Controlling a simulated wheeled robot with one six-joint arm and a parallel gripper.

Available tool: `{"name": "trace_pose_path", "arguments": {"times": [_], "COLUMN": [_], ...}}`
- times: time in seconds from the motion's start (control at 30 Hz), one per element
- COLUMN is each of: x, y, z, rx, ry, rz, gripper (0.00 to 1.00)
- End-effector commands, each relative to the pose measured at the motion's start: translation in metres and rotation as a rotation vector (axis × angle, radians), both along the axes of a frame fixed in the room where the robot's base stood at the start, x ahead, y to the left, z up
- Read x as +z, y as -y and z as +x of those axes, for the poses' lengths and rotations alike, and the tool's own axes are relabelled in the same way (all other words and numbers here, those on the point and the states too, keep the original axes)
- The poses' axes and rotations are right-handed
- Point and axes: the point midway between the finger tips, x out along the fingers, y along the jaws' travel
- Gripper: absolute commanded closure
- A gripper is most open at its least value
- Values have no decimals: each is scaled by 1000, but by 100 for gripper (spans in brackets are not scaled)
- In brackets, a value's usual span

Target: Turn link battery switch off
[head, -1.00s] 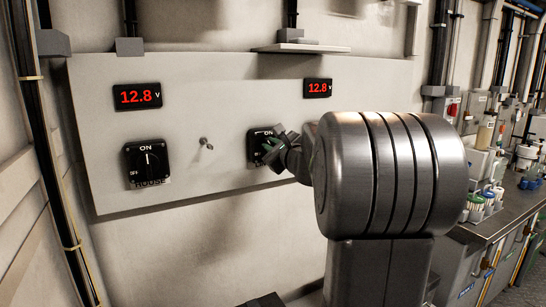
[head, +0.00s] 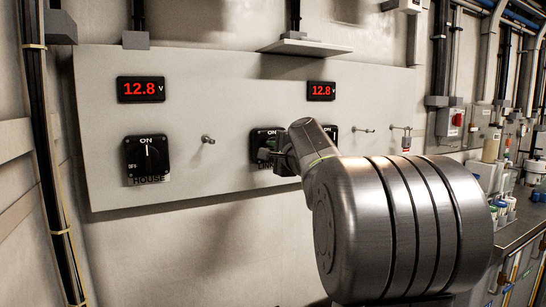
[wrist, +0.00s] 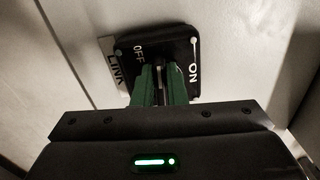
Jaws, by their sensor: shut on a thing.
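The link battery switch (head: 262,133) is a black square plate on the grey panel, mostly covered by my gripper in the head view. In the wrist view the plate (wrist: 185,38) carries the words OFF at upper left and ON at right, with a LINK label beside it. My gripper (wrist: 159,78) has its green fingers shut on the switch's knob (wrist: 158,66), one on each side. The knob's pointer is hidden, so I cannot tell its setting. In the head view my gripper (head: 275,155) is at the switch.
The house switch (head: 147,158) is to the left, its pointer towards ON. Another black switch (head: 331,132) shows partly behind my arm. Two displays, left (head: 141,89) and right (head: 321,91), read 12.8 V. A small peg (head: 208,139) sticks out between the switches. A shelf (head: 303,46) juts out above.

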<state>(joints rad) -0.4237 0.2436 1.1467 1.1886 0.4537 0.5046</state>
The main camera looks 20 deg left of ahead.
Motion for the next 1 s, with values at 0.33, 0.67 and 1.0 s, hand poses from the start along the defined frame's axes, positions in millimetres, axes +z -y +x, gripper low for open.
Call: {"name": "trace_pose_path", "arguments": {"times": [0.33,0.67,1.0], "x": [-3,-2,-2], "y": [0,0,0], "z": [0,0,0], "rx": [1,0,0], "ry": [69,75,74], "rz": [-62,-68,-67], "gripper": [100,100,66]}}
